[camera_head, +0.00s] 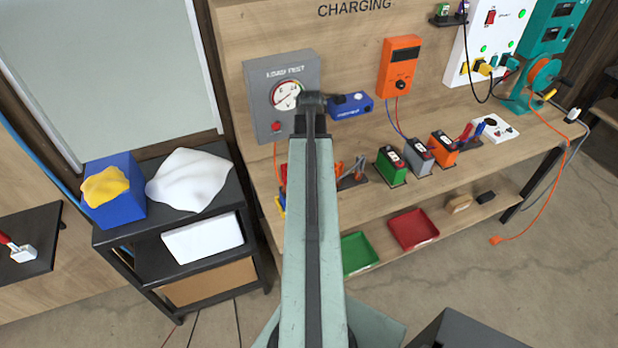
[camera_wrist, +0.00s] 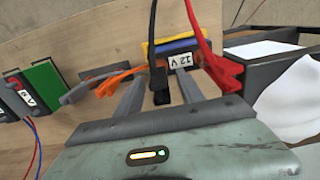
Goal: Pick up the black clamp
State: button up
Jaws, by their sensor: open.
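In the wrist view the black clamp (camera_wrist: 160,82) hangs on a black cable and shows between the two grey fingers of my gripper (camera_wrist: 159,73). The fingers are open, one on each side of it, and I cannot tell whether either touches it. Just behind it is a battery with blue and yellow parts and a 12 V label (camera_wrist: 181,62). In the head view my arm hides the gripper and the black clamp.
A red clamp (camera_wrist: 222,72) on a red cable is close on the right in the wrist view. An orange clamp (camera_wrist: 117,79) and a grey clamp (camera_wrist: 84,92) are on the left. The wooden bench (camera_head: 385,205) also holds several small batteries and a load tester (camera_head: 283,92).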

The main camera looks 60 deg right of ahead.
jog(key=shift+f, duration=0.4)
grip_shut()
jog(key=shift+w, duration=0.1)
dwell(1.0)
